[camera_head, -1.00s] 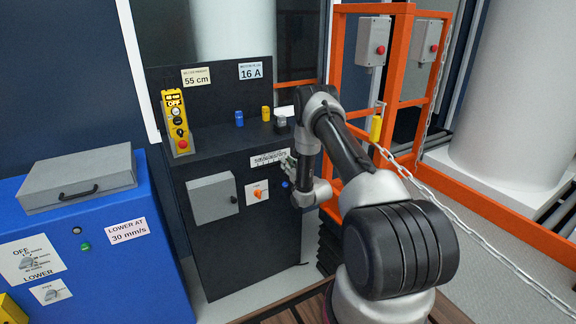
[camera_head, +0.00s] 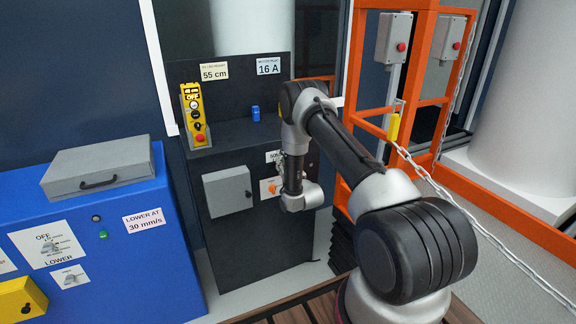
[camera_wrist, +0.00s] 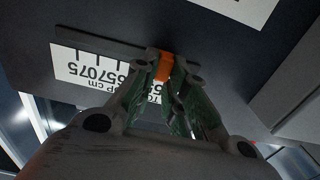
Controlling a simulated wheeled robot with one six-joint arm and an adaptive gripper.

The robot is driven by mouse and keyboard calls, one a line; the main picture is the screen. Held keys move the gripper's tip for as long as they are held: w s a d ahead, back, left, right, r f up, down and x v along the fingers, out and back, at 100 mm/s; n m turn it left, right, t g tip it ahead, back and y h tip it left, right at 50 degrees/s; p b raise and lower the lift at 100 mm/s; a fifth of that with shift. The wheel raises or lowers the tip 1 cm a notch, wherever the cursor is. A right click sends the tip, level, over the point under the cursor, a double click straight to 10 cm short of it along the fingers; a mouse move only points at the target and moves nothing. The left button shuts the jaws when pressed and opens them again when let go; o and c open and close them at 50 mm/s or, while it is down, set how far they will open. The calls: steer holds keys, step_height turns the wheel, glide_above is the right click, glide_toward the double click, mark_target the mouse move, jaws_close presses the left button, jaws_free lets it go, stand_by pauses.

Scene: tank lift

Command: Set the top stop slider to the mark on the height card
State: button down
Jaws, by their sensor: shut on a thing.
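The top stop slider (camera_wrist: 163,68) is a small orange piece between my fingertips in the wrist view. My gripper (camera_wrist: 165,75) is shut on it, over a slotted bar beside a white scale (camera_wrist: 88,68) marked in cm. The scale reads tilted, and my fingers cover part of it. In the head view only the left end of the scale (camera_head: 272,156) shows; my arm hides the slider and most of the gripper. The height card (camera_head: 214,72) on the black back panel reads 55 cm. The slider's exact reading cannot be told.
Below the scale is an orange rotary switch (camera_head: 270,188), close to my wrist. A grey box (camera_head: 228,191) is left of it. A yellow pendant (camera_head: 194,115) and blue piece (camera_head: 255,113) are above. Orange railing (camera_head: 425,60) and a chain (camera_head: 470,220) lie right.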

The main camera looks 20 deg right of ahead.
steer(key=c, duration=1.4)
jaws_free()
steer(key=shift+c, duration=0.2)
steer(key=s, duration=1.2)
steer(key=shift+d, duration=0.15)
